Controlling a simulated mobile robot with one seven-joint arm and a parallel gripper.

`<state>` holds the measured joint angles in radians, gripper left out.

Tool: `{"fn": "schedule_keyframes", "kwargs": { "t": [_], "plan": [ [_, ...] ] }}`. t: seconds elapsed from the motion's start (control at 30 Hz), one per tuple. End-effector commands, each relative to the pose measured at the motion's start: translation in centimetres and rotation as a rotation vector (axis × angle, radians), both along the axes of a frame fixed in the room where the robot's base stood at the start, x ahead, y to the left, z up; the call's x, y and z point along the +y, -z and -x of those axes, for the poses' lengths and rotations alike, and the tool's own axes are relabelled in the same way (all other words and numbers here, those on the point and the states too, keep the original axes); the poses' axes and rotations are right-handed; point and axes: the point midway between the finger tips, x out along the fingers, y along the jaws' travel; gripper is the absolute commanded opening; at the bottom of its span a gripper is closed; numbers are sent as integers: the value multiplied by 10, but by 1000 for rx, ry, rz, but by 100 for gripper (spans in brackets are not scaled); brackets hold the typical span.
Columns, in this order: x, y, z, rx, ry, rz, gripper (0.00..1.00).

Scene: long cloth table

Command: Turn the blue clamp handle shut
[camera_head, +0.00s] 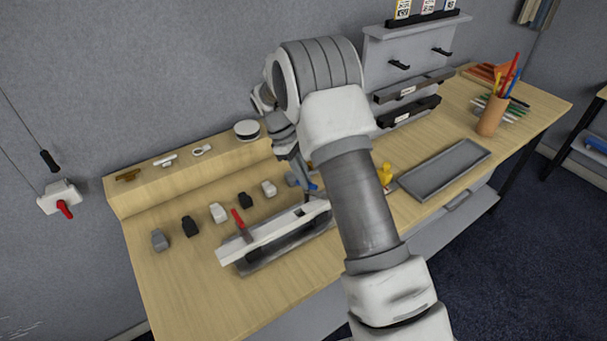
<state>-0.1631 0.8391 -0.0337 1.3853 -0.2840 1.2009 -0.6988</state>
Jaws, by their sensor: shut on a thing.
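The blue clamp handle (314,188) shows as a small blue patch at the right part of a long white bar on a grey fixture (262,261). My gripper (305,184) points down at it and is shut on it. The fingers are small here, and my arm partly covers the area, so the handle's exact angle cannot be told. A red handle (239,219) stands up, slightly tilted, near the left end of the same fixture. A small black part (300,212) sits on the bar between them.
Several grey, black and white blocks (189,226) stand in a row behind the fixture. A raised wooden ledge (135,193) holds small parts. Right of my arm are a yellow piece (385,174), an empty grey tray (447,172) and a pencil cup (491,117). The table's front left is clear.

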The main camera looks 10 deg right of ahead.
Motion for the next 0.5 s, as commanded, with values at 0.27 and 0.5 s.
{"fn": "schedule_keyframes", "kwargs": {
  "t": [0.27,0.5],
  "plan": [
    [-2,-1,-3,-1,257,-2,0],
    [-3,-1,-3,-1,435,-2,0]
  ]
}}
